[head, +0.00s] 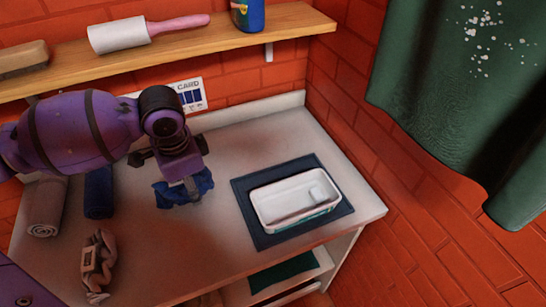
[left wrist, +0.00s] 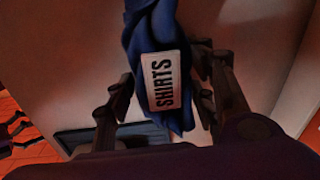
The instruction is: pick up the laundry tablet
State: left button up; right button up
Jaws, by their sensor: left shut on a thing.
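A small whitish block (head: 317,192), possibly the laundry tablet, lies inside the white tub (head: 262,213) at its right end in the head view. My left gripper (head: 184,178) is left of the tub, above the counter. It is shut on a blue cloth item (head: 205,187) that hangs below it.
The tub stands on a dark blue mat (head: 248,209) on the pale counter (head: 330,150). Rolled grey (head: 45,207) and blue (head: 98,192) cloths and a pinkish-brown twisted item (head: 97,265) lie left. A wooden shelf (head: 220,38) runs above; a green curtain (head: 440,80) hangs right.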

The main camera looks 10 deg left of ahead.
pick_arm(q)
jog(key=shift+f, duration=0.85)
jog(key=o, duration=1.2)
jog(key=shift+f, duration=0.1)
